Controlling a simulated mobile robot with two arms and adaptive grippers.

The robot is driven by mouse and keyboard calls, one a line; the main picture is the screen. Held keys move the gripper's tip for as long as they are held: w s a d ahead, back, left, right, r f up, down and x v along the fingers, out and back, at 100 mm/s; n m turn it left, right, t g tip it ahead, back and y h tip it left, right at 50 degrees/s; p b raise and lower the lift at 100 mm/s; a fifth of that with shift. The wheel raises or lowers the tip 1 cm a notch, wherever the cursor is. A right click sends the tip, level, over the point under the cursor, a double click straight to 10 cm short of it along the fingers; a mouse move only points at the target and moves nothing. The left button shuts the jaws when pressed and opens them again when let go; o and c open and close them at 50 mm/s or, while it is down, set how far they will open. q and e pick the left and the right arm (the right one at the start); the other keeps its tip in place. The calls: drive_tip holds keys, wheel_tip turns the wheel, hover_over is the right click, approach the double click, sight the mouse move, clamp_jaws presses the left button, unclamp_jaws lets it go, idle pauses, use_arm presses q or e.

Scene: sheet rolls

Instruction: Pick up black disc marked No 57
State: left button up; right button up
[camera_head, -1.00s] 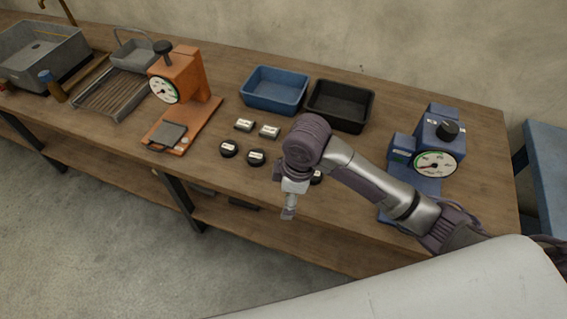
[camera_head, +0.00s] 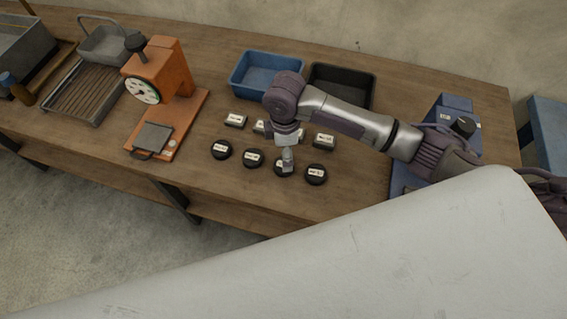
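Several black discs with white labels lie in a row near the front edge of the workbench: one at the left (camera_head: 221,150), one beside it (camera_head: 253,159), one under my gripper (camera_head: 280,171) and one at the right end (camera_head: 316,175). The label numbers are too small to read, so I cannot tell which disc is No 57. My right gripper (camera_head: 287,166) points down over the third disc from the left and partly covers it. I cannot tell whether its fingers are open or touch the disc. My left gripper is out of view.
Bare wood (camera_head: 225,185) lies in front.

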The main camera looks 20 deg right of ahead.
sight(278, 163)
drive_tip(key=shift+f, duration=0.7)
drive_tip(key=shift+w+f, duration=0.15)
drive_tip(key=shift+f, duration=0.15)
wheel_tip(278, 163, down, 3)
drive_tip(key=shift+a+r+p, duration=0.1)
drive_tip(key=shift+r+p, duration=0.1)
drive_tip(key=shift+p, duration=0.45)
wheel_tip(278, 163, down, 2)
drive_tip(key=shift+f, duration=0.35)
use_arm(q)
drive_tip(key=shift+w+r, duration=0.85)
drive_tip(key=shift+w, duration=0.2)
use_arm(e)
drive_tip(key=c, duration=1.3)
drive_tip(key=shift+o, duration=0.2)
drive_tip(key=shift+r, duration=0.1)
